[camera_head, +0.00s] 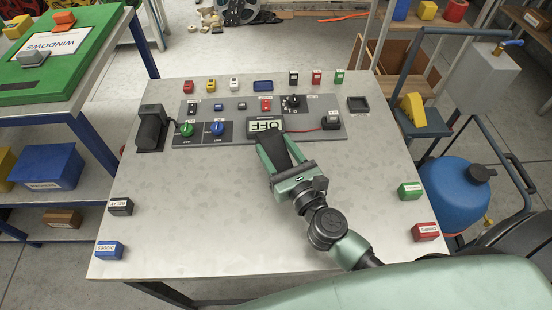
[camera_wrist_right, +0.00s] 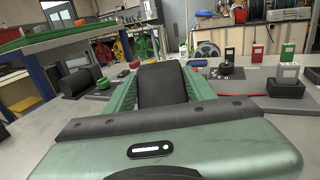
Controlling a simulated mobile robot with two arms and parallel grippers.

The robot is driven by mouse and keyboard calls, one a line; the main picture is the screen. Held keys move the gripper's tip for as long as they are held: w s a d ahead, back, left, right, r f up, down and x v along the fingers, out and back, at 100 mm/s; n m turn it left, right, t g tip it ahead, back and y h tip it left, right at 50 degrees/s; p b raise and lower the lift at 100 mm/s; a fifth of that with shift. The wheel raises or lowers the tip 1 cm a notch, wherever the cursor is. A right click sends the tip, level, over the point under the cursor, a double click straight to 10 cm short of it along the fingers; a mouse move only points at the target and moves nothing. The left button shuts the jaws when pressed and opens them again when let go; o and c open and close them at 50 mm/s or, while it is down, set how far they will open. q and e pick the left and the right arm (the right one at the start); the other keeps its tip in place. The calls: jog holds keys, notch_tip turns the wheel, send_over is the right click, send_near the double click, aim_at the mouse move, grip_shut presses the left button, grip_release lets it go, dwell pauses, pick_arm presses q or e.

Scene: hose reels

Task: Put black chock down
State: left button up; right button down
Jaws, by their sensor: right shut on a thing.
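My right gripper (camera_head: 272,148) reaches in from the lower right over the grey table (camera_head: 190,240). It is shut on the black chock (camera_head: 288,150), which sits between the two green fingers. In the right wrist view the black chock (camera_wrist_right: 162,85) fills the gap between the fingers. The gripper and chock are just in front of the OFF display on the control panel. I cannot tell whether the chock touches the table. My left gripper is not in view.
The grey control panel (camera_head: 330,124) has knobs and switches. A black pedal-like block (camera_head: 151,128) stands at its left. Small labelled blocks, such as a green one (camera_head: 410,190) and a blue one (camera_head: 109,250), lie near the side edges.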

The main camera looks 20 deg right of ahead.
jog(key=shift+f+b, duration=0.45)
jog(key=shift+f, duration=0.8)
jog(key=shift+f, duration=0.2)
jog(key=c, duration=0.5)
grip_release()
